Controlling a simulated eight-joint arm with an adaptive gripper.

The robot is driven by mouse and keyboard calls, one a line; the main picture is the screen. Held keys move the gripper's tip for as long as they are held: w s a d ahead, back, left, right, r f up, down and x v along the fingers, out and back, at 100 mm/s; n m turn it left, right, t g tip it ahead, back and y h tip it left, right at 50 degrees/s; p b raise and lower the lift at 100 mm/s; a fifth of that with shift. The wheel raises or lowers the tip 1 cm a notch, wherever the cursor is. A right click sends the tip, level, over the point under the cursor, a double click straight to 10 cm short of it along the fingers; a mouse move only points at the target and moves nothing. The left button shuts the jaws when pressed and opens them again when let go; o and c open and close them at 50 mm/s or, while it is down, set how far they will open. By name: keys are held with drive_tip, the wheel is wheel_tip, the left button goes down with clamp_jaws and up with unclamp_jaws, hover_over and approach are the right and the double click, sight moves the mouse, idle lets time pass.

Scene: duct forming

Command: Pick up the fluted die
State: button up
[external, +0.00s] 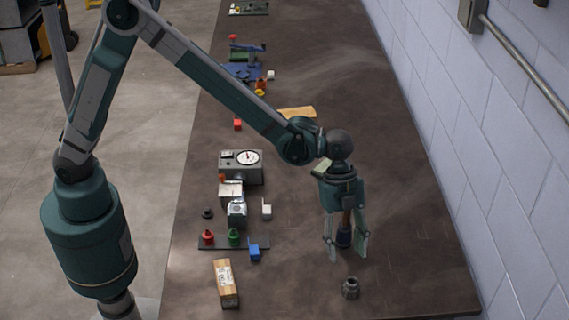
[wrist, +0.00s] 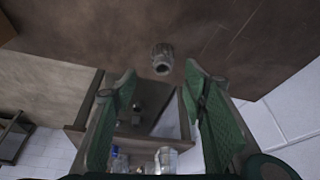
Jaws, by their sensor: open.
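A small grey metal piece with a ribbed side and a hole in its top, which looks like the fluted die (external: 351,288), stands on the dark bench near its front right. In the wrist view the die (wrist: 162,57) is just beyond the gap between the fingertips. My gripper (external: 347,257) is open and points down, above and behind the die in the external view. Its fingers (wrist: 160,76) do not touch the die.
A grey gauge box (external: 241,167) stands behind. The bench around the die is clear; a block wall (external: 500,150) is at right.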

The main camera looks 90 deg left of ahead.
sight(352, 282)
drive_tip(key=shift+w+d+f+m+p, duration=0.15)
drive_tip(key=shift+w+d+f+m, duration=0.1)
drive_tip(key=shift+w+d+f, duration=0.25)
drive_tip(key=shift+w+d+f+m+p, duration=0.15)
drive_tip(key=shift+w+d+f+m, duration=0.1)
drive_tip(key=shift+d+f, duration=0.35)
drive_tip(key=shift+a+f, duration=0.15)
drive_tip(key=shift+x, duration=1.25)
drive_tip(key=shift+s+b+x, duration=0.15)
drive_tip(key=shift+x, duration=1.15)
drive_tip(key=shift+s+b+x, duration=0.1)
drive_tip(key=shift+b+x, duration=0.05)
drive_tip(key=shift+x, duration=1.1)
